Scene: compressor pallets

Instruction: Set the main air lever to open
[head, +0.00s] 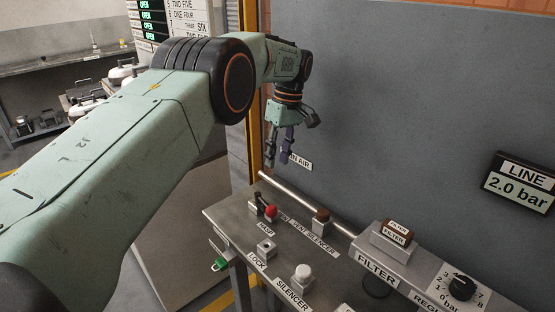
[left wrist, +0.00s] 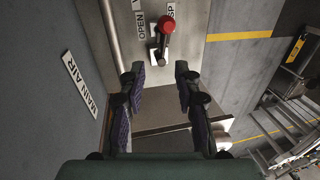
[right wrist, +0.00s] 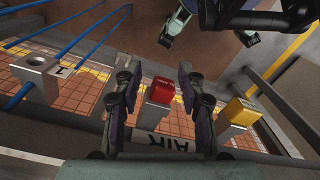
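The main air lever (head: 270,211) has a red knob and stands near the far left end of the metal bench, by the hasp label. In the left wrist view the red knob (left wrist: 166,25) and its dark arm lie ahead of the fingers, beside an OPEN label (left wrist: 140,25). The MAIN AIR label (left wrist: 79,80) is on the wall. My left gripper (head: 280,158) is open and empty, above and apart from the lever; its spread fingers show in the left wrist view (left wrist: 159,76). My right gripper (right wrist: 156,74) is open, with a red block (right wrist: 160,91) beyond its fingers, apparently not held.
A pipe (head: 305,202) runs along the bench's wall side. A brown-topped vent silencer (head: 321,219), a white-topped silencer (head: 302,273) and a filter block (head: 394,234) stand nearby. A LINE 2.0 bar display (head: 520,184) hangs on the wall. A yellow block (right wrist: 240,111) sits near my right gripper.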

